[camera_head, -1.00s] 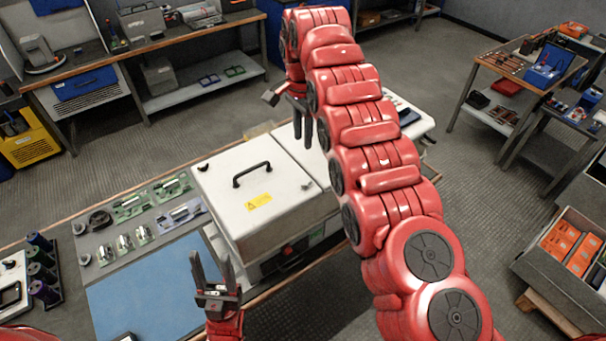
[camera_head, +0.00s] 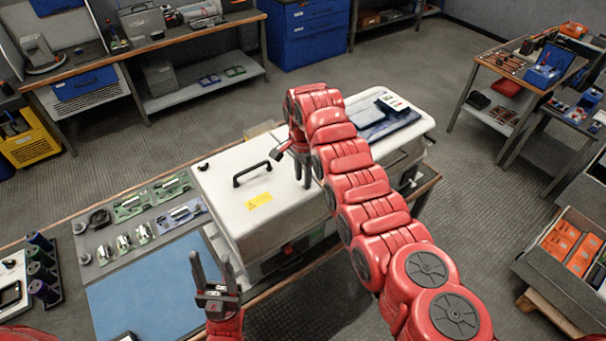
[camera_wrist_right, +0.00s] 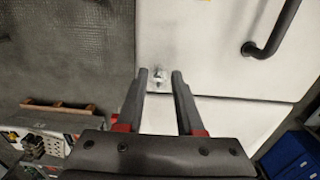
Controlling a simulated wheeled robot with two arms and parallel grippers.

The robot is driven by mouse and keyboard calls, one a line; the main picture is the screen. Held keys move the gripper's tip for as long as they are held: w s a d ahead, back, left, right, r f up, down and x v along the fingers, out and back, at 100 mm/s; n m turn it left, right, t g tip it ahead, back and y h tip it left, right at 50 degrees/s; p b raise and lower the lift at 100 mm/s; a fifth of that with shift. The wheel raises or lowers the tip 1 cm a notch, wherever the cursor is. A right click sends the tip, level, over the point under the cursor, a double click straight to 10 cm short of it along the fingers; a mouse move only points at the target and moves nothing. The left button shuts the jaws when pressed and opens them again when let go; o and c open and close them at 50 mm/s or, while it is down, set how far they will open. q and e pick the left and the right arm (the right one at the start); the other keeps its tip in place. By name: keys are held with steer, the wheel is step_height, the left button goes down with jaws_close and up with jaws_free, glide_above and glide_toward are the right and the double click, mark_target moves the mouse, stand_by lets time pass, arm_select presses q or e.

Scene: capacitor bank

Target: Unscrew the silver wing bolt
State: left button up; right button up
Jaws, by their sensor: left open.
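The silver wing bolt (camera_wrist_right: 160,77) shows in the right wrist view, small and blurred, on the white lid (camera_wrist_right: 185,40) near the lid's edge. My right gripper (camera_wrist_right: 160,73) is open, with its fingertips on either side of the bolt in that view and a gap by each finger. I cannot tell how far above the lid the tips are. In the head view my right gripper (camera_head: 303,184) points down at the lid's right edge and hides the bolt. My left gripper (camera_head: 209,256) is open and empty, in front of the white cabinet (camera_head: 243,222).
The lid has a black handle (camera_head: 252,174) and a yellow label (camera_head: 258,200). A blue mat (camera_head: 140,292) and several green circuit boards (camera_head: 132,207) lie on the bench to the left.

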steer(key=shift+f, duration=0.7)
jaws_close()
stand_by(1.0)
